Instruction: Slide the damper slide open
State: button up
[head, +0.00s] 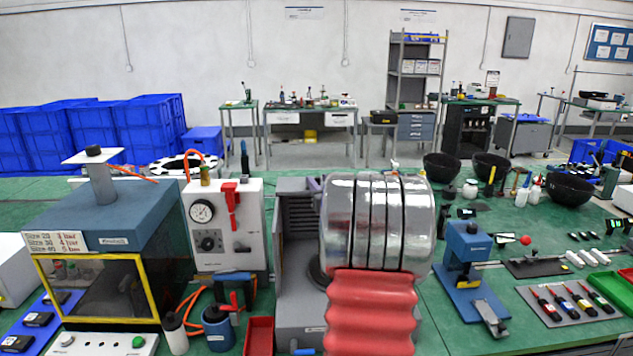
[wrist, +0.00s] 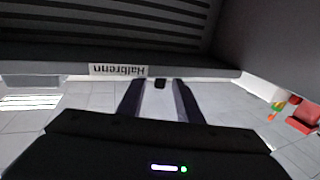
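A grey louvred cabinet (head: 297,245) stands on the bench in the head view, left of my silver and red arm, which hides part of it. In the wrist view its dark ribbed face (wrist: 110,20) fills the top, with an upside-down name label (wrist: 117,70) on its edge. A small dark knob (wrist: 160,84), possibly the damper slide's, shows beside that edge. My gripper (wrist: 158,86) is open, one finger on each side of the knob, with visible gaps. I cannot tell whether the knob is at fingertip depth. The slide plate cannot be made out. The head view does not show my gripper.
Left of the cabinet are a gauge panel (head: 228,225) and a blue chamber with a yellow-framed window (head: 105,290). A red tray (head: 258,336) lies close by. A blue press (head: 468,255) stands right of my arm. A red object (wrist: 303,118) shows in the wrist view.

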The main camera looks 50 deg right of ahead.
jog(key=shift+x, duration=0.75)
grip_shut()
